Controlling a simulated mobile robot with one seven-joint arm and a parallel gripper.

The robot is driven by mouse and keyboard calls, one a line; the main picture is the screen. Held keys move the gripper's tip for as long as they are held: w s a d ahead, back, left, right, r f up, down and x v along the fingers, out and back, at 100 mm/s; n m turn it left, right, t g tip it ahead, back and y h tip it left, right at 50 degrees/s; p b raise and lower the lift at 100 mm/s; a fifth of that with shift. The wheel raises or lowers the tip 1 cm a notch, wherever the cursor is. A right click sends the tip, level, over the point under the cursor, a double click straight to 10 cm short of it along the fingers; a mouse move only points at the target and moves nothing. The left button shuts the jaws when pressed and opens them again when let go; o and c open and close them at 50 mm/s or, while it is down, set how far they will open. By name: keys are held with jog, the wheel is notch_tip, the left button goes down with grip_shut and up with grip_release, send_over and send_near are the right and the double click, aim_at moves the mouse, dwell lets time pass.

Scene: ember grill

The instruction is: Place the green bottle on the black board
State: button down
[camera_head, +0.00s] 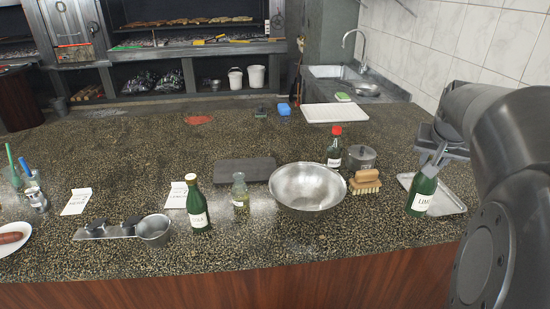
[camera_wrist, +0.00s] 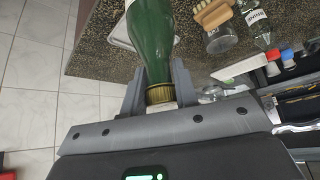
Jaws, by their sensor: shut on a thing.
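My gripper (camera_head: 437,158) is shut on the neck of a green bottle (camera_head: 422,192) with a white label, at the right of the counter. The bottle is roughly upright in front of a metal tray (camera_head: 452,202); I cannot tell whether its base touches anything. In the wrist view the green bottle (camera_wrist: 150,35) sits between the fingers (camera_wrist: 160,92), gold neck band at the jaws. The black board (camera_head: 244,170) lies flat and bare mid-counter. Another green bottle (camera_head: 197,207) with a white label stands front left of it.
A small glass bottle (camera_head: 240,195) stands before the board.

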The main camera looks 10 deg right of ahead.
jog(key=w+a+r+n+y, duration=0.1)
jog(key=w+a+n, duration=0.1)
jog(key=w+a, duration=0.6)
jog(key=w+a+r+n+y, duration=0.1)
jog(key=w+a, duration=0.3)
jog(key=w, duration=0.7)
jog(key=w+a+n+t+y, duration=0.1)
jog(key=w+a+n, duration=0.1)
jog(key=w+a, duration=0.5)
jog(key=w+a+n, duration=0.1)
jog(key=w+a, duration=0.4)
jog(key=a, duration=0.5)
jog(key=w+a+f, duration=0.4)
jog(key=a+f, duration=0.7)
jog(key=shift+w+f, duration=0.3)
jog(key=shift+f, duration=0.15)
jog(key=c, duration=1.1)
grip_release()
